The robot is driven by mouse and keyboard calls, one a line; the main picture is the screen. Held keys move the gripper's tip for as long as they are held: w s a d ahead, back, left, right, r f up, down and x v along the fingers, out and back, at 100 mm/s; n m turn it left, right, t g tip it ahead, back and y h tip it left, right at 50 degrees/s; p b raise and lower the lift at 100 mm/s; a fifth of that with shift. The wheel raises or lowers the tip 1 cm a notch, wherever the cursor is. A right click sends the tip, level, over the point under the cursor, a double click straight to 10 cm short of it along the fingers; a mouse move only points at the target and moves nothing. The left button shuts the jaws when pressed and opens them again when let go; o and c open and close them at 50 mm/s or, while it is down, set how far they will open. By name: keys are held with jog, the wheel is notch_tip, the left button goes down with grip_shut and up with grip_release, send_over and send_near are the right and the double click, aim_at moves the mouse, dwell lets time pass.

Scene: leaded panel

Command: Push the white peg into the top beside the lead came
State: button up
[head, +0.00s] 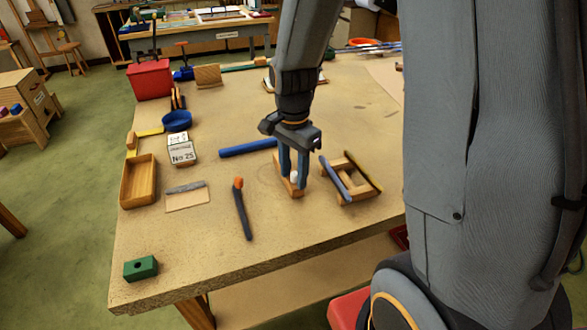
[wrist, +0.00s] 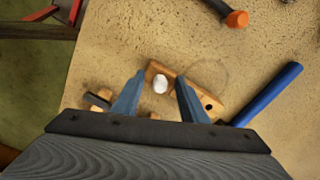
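A white peg (head: 294,176) stands in a small wooden block (head: 300,193) on the table. It shows in the wrist view as a round white end (wrist: 160,84), with a dark hole in the same block (wrist: 196,97) to its right. My gripper (head: 294,174) points down over the block with one finger on each side of the peg. In the wrist view, gaps show between the peg and both fingertips (wrist: 160,79), so it is open. I cannot tell which piece is the lead came.
A wooden frame (head: 346,169) with a blue-grey bar and a dark bar lies close right of my gripper. A blue rod (head: 247,148) lies behind left, and a dark tool with an orange end (head: 242,210) in front left. The front table area is mostly clear.

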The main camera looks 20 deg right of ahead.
aim_at(294, 174)
grip_shut()
jog(key=shift+r+p, duration=1)
dwell(1.3)
jog(key=shift+r+p, duration=1.45)
jog(key=shift+r, duration=0.05)
jog(key=c, duration=0.8)
grip_release()
grip_shut()
jog(key=shift+s, duration=0.1)
